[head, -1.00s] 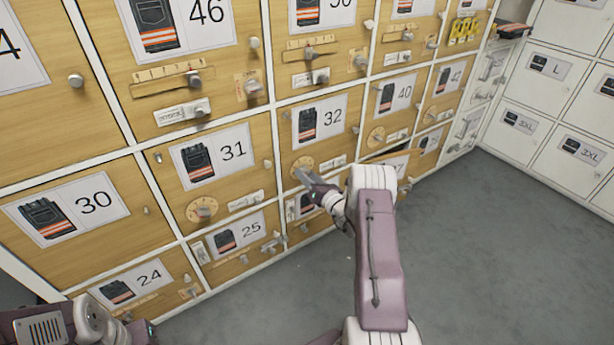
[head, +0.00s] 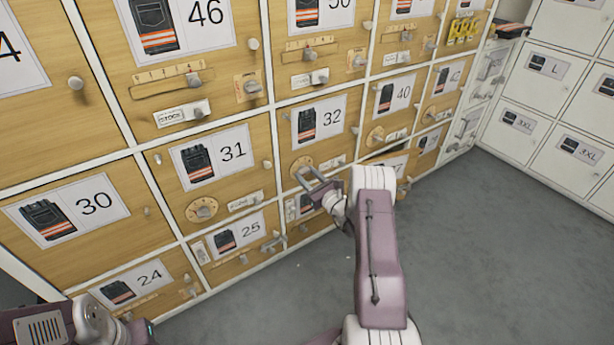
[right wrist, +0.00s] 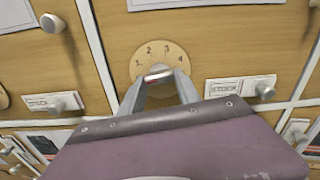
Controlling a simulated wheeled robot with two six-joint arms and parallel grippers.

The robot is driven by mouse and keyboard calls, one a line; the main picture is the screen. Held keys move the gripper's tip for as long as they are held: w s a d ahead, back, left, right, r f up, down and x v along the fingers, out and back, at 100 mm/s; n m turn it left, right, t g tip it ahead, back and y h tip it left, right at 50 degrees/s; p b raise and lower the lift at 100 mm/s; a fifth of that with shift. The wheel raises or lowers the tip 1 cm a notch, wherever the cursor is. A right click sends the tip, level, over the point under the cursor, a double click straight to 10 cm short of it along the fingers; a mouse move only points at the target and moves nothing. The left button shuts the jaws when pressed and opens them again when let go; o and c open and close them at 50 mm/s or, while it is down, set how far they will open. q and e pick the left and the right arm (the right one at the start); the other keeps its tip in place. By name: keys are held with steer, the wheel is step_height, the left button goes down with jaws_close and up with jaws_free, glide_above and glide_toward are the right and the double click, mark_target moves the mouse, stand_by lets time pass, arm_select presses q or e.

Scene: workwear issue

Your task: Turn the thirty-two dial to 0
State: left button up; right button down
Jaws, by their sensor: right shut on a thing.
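The thirty-two dial (head: 301,165) is a round wooden disc on the door labelled 32. In the right wrist view, this dial (right wrist: 160,52) shows the numerals 1, 2, 3 and 4; its lower part is covered by my fingers, and I see no 0. My right gripper (head: 308,174) is at the dial, its fingers on either side of the small grey knob (right wrist: 158,74) and shut on it. A reddish mark shows on the knob, but I cannot tell which numeral it points to. My left arm is at the bottom left; its fingers are not clearly visible.
A stock slider (head: 332,162) sits right of the dial, and another dial (head: 202,209) is on door 31. A round door knob (head: 355,130) sticks out right of label 32. Grey floor (head: 490,250) is open to the right.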

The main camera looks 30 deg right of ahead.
steer(key=shift+n, duration=0.3)
steer(key=c, duration=0.9)
jaws_free()
steer(key=shift+o, duration=0.2)
steer(key=shift+s, duration=0.2)
steer(key=s+p, duration=0.4)
steer(key=s, duration=0.4)
steer(key=shift+s+d+p, duration=0.35)
steer(key=shift+p, duration=0.05)
